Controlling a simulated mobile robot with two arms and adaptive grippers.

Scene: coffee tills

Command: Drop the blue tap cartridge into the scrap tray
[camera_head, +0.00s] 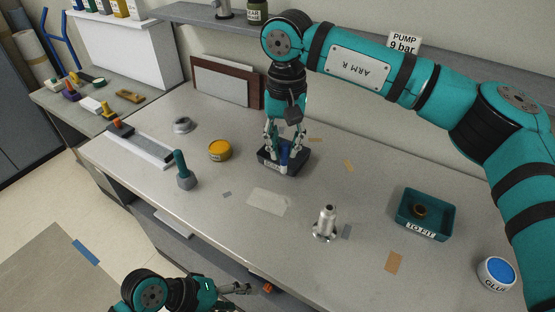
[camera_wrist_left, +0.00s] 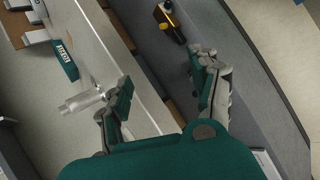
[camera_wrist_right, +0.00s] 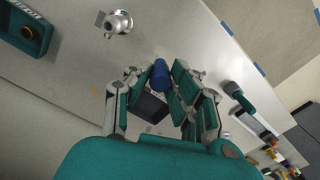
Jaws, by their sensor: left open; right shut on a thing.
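The blue tap cartridge (camera_head: 284,155) is held between the fingertips of my right gripper (camera_head: 285,148), which is shut on it and points down. The cartridge also shows between the fingers in the right wrist view (camera_wrist_right: 160,72). Directly under it is a small dark tray (camera_head: 272,167) with a white label I cannot fully read, apparently the scrap tray; it is partly hidden by the gripper. It also shows behind the fingers in the right wrist view (camera_wrist_right: 151,108). Whether the cartridge touches the tray floor is unclear. My left gripper (camera_wrist_left: 163,75) is open and empty, low beside the bench's front edge.
A teal "TO FIT" tray (camera_head: 402,216) holding a brass ring stands to the right. A metal fitting (camera_head: 326,222), a yellow tin (camera_head: 220,151), a teal-handled tool (camera_head: 183,170) and a glue pot (camera_head: 496,272) stand around the bench. A shelf runs behind.

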